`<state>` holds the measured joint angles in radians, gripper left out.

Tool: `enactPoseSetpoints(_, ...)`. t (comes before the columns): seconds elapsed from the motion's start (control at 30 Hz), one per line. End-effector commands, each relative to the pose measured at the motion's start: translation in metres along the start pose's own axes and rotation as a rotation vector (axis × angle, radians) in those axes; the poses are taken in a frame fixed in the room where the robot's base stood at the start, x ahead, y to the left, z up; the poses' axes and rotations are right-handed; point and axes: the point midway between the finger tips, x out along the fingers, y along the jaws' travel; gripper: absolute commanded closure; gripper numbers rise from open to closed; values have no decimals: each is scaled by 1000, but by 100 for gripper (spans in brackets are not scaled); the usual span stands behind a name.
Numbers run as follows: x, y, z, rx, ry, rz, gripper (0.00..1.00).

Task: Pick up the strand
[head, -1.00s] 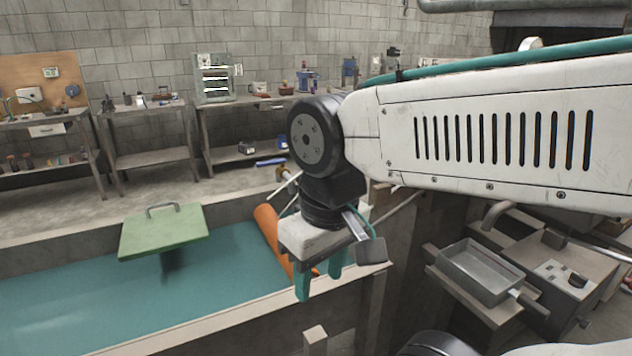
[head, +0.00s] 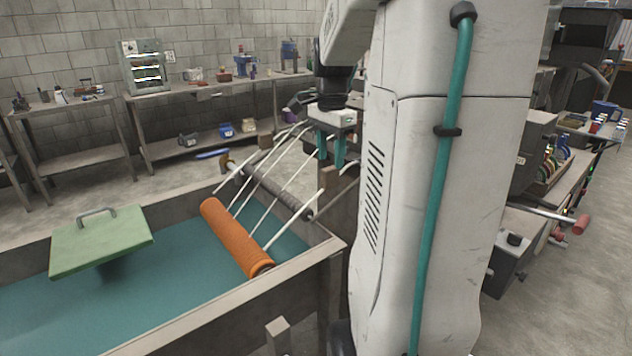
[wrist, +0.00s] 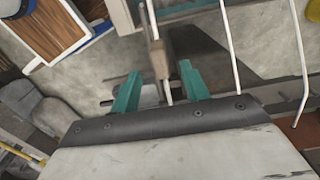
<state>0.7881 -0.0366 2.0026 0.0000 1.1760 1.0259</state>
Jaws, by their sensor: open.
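Several thin white strands (head: 245,196) run from the orange roller (head: 235,238) in the blue-green tank up and back past a dark grey bar (head: 283,194). My gripper (head: 330,160) is open, with teal fingers pointing down, near the far right end of the strands. In the wrist view, my open gripper (wrist: 160,86) has one white strand (wrist: 167,90) showing between its fingers, partly hidden by a brown block (wrist: 160,58). I cannot tell whether this strand is at fingertip depth. Another strand (wrist: 230,48) passes to the right of the fingers.
The tank rim (head: 285,285) runs along the front, and a green lid with a handle (head: 100,243) is at the left. Workbenches (head: 205,90) with tools line the back wall. A grey box (head: 512,250) stands at the right.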

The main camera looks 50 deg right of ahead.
Motion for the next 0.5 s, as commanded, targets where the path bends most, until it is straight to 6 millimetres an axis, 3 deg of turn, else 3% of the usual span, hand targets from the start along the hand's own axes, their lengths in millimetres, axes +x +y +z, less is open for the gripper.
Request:
enactPoseSetpoints(0.4,56,0,6,-8,-2,3,55)
enactPoseSetpoints(0.5,62,0,5,-8,0,0,55)
